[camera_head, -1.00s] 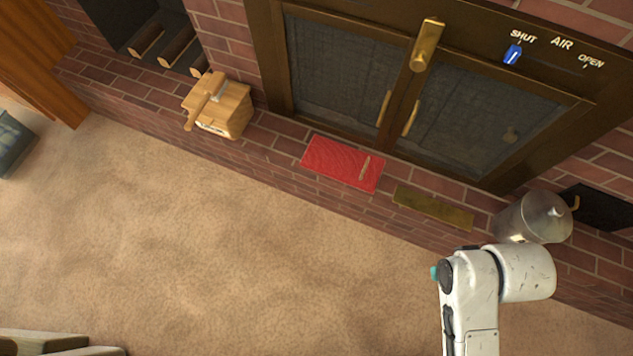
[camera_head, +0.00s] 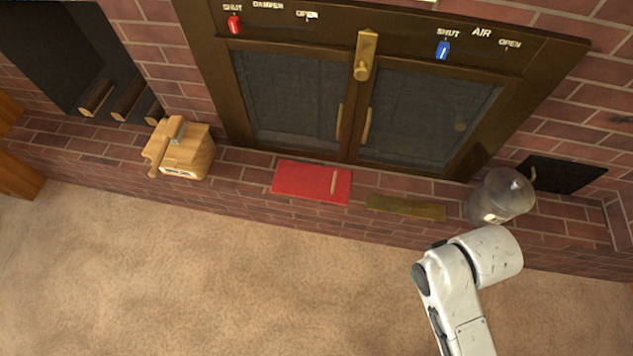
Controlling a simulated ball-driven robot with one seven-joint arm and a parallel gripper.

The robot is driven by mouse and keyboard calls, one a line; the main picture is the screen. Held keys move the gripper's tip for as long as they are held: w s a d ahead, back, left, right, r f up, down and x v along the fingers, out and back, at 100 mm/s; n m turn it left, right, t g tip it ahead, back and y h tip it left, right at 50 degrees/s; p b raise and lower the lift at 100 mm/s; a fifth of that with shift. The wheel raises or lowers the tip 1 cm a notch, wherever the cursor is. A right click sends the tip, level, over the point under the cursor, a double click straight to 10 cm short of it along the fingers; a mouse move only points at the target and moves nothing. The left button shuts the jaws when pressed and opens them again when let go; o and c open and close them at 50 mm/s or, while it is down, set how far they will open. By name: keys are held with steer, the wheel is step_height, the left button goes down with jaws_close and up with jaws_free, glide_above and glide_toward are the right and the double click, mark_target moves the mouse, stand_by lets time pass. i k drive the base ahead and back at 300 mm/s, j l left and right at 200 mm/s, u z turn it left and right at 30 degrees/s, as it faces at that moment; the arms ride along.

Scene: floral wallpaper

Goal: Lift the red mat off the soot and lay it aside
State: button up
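The red mat (camera_head: 298,181) lies flat on the brick hearth ledge in front of the stove doors. A small thin tan piece (camera_head: 333,182), like a stick or handle, shows on its right part. No soot shows; whatever is under the mat is hidden. My white arm reaches in from the lower right, ahead of the ledge and to the right of the mat. My gripper itself cannot be made out in this view.
A wooden box (camera_head: 188,160) stands left of the mat. A brass strip (camera_head: 405,207) lies right of it, then a glass-like jar (camera_head: 500,197). The stove doors (camera_head: 292,105) behind are shut, with brass handles. Carpet (camera_head: 200,270) in front is clear.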

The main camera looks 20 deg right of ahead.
mark_target(326, 184)
steer(key=i+j, duration=1.25)
steer(key=i, duration=0.15)
steer(key=j+u, duration=0.05)
